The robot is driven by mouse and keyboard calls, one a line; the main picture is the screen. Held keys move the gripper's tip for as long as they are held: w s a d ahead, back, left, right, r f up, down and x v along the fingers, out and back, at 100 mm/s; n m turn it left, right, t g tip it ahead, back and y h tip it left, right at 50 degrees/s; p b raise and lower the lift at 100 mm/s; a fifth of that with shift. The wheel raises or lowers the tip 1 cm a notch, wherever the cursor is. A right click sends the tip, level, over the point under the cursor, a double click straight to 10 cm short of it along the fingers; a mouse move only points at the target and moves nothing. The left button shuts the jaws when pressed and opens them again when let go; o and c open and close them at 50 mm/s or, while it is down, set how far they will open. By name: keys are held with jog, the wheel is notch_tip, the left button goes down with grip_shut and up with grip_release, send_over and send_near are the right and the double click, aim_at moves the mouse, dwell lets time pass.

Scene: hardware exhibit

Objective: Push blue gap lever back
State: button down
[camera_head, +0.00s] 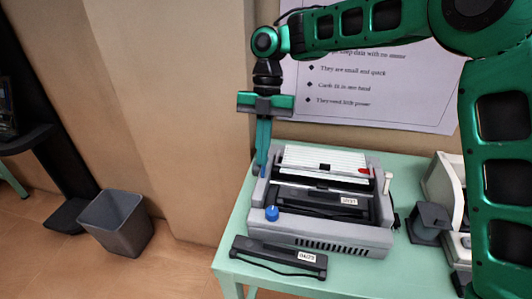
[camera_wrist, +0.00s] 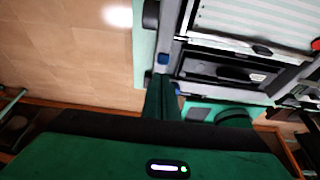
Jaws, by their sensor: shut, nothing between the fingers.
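The grey machine (camera_head: 330,238) stands on a green table. A small blue lever (camera_head: 263,173) is on its left side towards the back; it also shows in the wrist view (camera_wrist: 162,58), just beyond my fingertips. My gripper (camera_head: 262,165) points down at the machine's left edge. Its green fingers are closed together and empty, also in the wrist view (camera_wrist: 164,78). The fingertips are right by the lever and partly cover it in the head view; I cannot tell whether they touch.
A round blue knob (camera_head: 272,213) sits at the machine's front left. A black labelled part (camera_head: 279,257) lies on the table (camera_head: 226,262) before the machine. A white panel (camera_head: 318,160) tops the machine's back. More devices (camera_head: 431,220) stand right. A grey bin (camera_head: 117,225) is on the floor.

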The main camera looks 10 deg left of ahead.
jog(key=shift+r, duration=0.8)
jog(key=w+v, duration=0.1)
jog(key=v, duration=0.8)
dwell(0.5)
